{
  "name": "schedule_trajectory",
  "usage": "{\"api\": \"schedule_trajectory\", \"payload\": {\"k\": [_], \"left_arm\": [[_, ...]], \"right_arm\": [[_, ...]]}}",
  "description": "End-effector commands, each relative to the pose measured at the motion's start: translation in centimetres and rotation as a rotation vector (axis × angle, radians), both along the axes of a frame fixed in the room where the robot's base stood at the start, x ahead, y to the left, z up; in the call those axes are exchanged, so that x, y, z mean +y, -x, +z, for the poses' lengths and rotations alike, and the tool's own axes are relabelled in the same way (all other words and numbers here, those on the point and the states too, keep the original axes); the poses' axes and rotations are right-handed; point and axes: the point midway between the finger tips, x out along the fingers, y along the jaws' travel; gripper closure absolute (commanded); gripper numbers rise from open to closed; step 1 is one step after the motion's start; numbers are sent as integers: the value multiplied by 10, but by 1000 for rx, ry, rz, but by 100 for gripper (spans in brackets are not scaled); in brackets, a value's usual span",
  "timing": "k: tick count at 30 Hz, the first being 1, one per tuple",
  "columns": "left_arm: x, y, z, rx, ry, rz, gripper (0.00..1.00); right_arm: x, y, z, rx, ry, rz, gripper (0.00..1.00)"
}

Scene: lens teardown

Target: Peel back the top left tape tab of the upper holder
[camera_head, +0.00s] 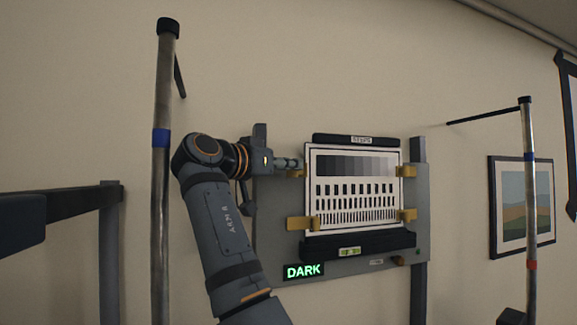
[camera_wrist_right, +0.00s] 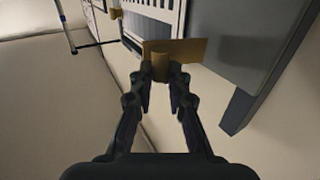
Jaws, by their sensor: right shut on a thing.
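The test chart (camera_head: 352,208), with grey steps and rows of black bars, hangs on a grey board (camera_head: 275,199). A black upper holder bar (camera_head: 355,139) runs along its top edge. The top left tan tape tab (camera_head: 297,173) is partly covered by my right gripper (camera_head: 291,163). In the right wrist view this tab (camera_wrist_right: 190,50) has a curled end between the fingertips of my right gripper (camera_wrist_right: 160,72), which is shut on it. Other tan tabs sit at the top right (camera_head: 406,171), bottom left (camera_head: 303,223) and bottom right (camera_head: 407,215). My left gripper is not in view.
A black lower ledge (camera_head: 350,245) carries a small level (camera_head: 349,251). A lit DARK sign (camera_head: 303,271) is below left. Metal poles stand left (camera_head: 161,180) and right (camera_head: 530,200). A framed picture (camera_head: 521,205) hangs on the right wall.

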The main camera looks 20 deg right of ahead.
Motion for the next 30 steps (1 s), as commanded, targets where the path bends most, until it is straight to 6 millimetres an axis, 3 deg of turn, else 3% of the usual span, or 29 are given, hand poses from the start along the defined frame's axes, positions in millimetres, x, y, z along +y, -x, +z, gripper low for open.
{"api": "schedule_trajectory", "payload": {"k": [1, 2, 7, 23, 30], "left_arm": [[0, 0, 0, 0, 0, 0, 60], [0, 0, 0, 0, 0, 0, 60], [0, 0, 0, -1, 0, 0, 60], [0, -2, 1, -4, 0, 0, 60], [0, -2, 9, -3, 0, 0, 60]], "right_arm": [[-1, 1, 2, -5, 2, 0, 100], [-1, 1, 2, -5, 2, 0, 83], [-1, 0, 2, -3, 1, 0, 60], [-1, 0, 0, -1, -1, 5, 60], [-10, -3, 2, -4, -4, 103, 60]]}}
